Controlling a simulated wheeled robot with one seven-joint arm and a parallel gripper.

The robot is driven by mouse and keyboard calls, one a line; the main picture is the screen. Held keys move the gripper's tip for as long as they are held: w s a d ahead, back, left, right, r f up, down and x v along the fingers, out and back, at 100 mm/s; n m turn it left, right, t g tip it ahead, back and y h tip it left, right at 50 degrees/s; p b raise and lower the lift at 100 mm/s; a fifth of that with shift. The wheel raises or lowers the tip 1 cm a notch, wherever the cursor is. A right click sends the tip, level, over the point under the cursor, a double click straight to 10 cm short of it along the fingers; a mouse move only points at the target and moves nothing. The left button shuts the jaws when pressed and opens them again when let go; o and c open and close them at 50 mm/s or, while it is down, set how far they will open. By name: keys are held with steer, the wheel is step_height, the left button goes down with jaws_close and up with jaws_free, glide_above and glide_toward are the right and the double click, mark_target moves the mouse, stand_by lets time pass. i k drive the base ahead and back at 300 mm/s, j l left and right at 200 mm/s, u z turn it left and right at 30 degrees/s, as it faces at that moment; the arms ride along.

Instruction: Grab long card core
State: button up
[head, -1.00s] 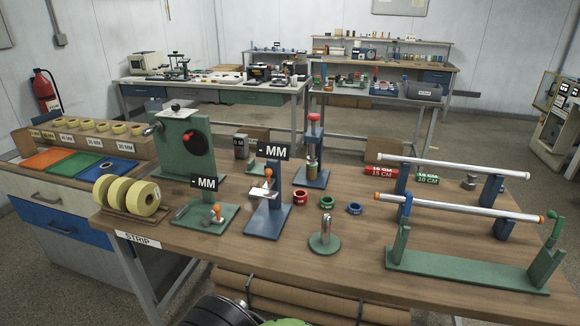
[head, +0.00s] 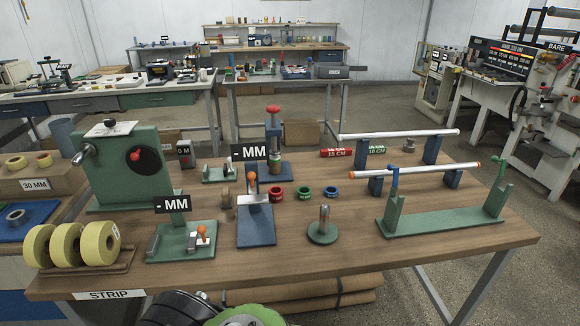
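I cannot single out a long card core for certain. Brown paper-like rolls (head: 300,300) lie under the table's front edge. My gripper cannot be made out; only dark and green rounded parts, seemingly of my arm, show at the bottom edge.
Blue and green fixtures, yellow strip rolls (head: 100,242) and small coloured rings (head: 304,192) fill the left and middle. Bare wood lies along the front. Floor is clear beyond the right edge.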

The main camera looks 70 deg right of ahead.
mark_target(274, 169)
steer(key=i+z, duration=0.2)
steer(key=z, duration=0.3)
steer(key=i+j+z, duration=0.1)
steer(key=z, duration=0.35)
steer(key=i+j+z, duration=0.2)
steer(key=z, duration=0.3)
steer(key=i+j+z, duration=0.1)
steer(key=i+z, duration=0.2)
steer(key=i+j+z, duration=0.1)
steer(key=z, duration=0.2)
steer(key=i+j, duration=0.05)
steer(key=i, duration=0.05)
